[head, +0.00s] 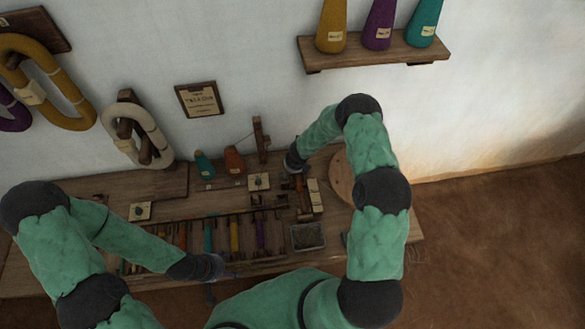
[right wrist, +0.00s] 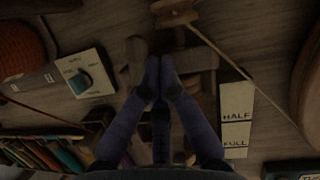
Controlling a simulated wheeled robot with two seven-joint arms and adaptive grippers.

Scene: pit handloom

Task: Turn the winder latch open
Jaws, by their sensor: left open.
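In the right wrist view my right gripper (right wrist: 158,62) has its fingertips together in front of a dark wooden part (right wrist: 195,60), which seems to belong to the winder. I cannot tell whether it touches the wood, and nothing clear shows between the tips. I cannot tell for sure which part is the latch. In the head view the right gripper (head: 299,182) is small at the bench's right part. My left gripper (head: 216,270) is open near the loom's front edge.
A pale HALF/FULL strip (right wrist: 236,118) stands right of the fingers. A taut cord crosses above it. Coloured bobbins (head: 234,237) lie in the middle of the bench. A grey tray (head: 307,237) and a round wooden disc (head: 342,180) are to the right.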

